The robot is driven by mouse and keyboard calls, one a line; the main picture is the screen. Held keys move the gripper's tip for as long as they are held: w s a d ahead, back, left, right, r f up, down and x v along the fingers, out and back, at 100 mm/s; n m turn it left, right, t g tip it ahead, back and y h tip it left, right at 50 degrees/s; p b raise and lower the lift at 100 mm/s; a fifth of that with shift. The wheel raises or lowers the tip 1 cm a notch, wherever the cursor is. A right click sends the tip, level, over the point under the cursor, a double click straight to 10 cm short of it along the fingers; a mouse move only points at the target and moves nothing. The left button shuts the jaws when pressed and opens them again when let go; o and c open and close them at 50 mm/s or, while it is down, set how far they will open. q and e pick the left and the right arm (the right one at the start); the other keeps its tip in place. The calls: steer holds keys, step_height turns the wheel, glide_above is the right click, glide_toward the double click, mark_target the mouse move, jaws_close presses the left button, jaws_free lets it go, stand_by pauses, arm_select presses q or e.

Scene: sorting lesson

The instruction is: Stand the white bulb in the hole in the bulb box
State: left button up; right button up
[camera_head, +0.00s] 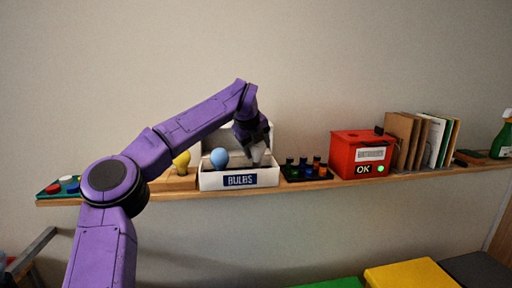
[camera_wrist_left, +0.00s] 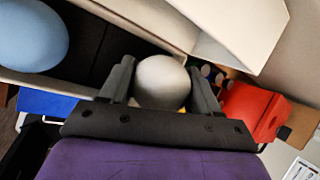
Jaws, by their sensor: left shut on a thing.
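The white bulb (camera_head: 258,154) is in my left gripper (camera_head: 256,142), at the right part of the bulb box. In the left wrist view the white bulb (camera_wrist_left: 162,82) sits between the two dark fingers of my left gripper (camera_wrist_left: 162,88). The bulb box (camera_head: 210,181) is white with a "BULBS" label and a raised lid at the back. A blue bulb (camera_head: 219,157) stands in its left part, and shows in the wrist view too (camera_wrist_left: 28,48). The white bulb's lower end and the hole are hidden. My right gripper is not in view.
A yellow bulb (camera_head: 182,160) is on a wooden block (camera_head: 170,183) left of the box. A dark tray (camera_head: 305,176) with several small coloured pieces stands right of it, then a red box (camera_head: 352,149) and upright books (camera_head: 405,140). All stand on a narrow shelf (camera_head: 330,185).

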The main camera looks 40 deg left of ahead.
mark_target(256, 155)
arm_select(q)
steer(key=shift+f+b, duration=1.35)
steer(key=shift+f, duration=0.1)
stand_by(1.5)
steer(key=shift+f+b, duration=0.1)
steer(key=shift+b, duration=0.25)
stand_by(2.0)
stand_by(0.4)
steer(key=o, duration=0.4)
steer(key=shift+o, duration=0.3)
steer(key=o, duration=0.5)
steer(key=shift+r+p, duration=0.55)
steer(key=shift+r, duration=0.15)
stand_by(0.4)
